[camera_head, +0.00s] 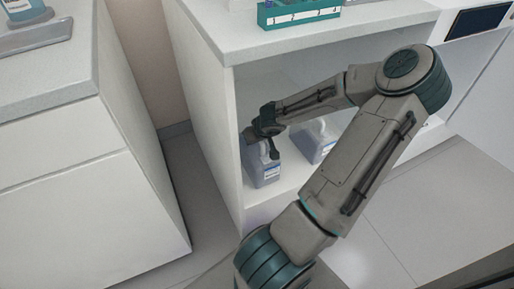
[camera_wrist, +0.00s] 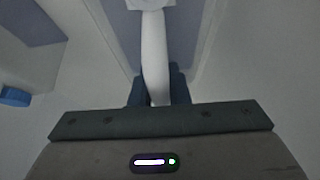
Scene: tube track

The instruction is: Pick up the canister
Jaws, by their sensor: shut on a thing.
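A translucent canister (camera_head: 265,172) with a white handle and a label stands upright at the left of the open cabinet, near its front edge. My gripper (camera_head: 268,146) reaches into the cabinet above it. In the wrist view my gripper (camera_wrist: 157,90) is shut on the canister's white handle (camera_wrist: 153,50), with dark fingers on both sides. The canister's body (camera_wrist: 123,30) shows behind the handle. I cannot tell whether its base touches the cabinet floor.
A second canister (camera_head: 315,143) stands to the right inside the cabinet; its blue cap (camera_wrist: 14,96) shows in the wrist view. The cabinet's left wall (camera_head: 213,110) and countertop (camera_head: 215,38) are close to my arm. A teal rack (camera_head: 300,13) sits on top.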

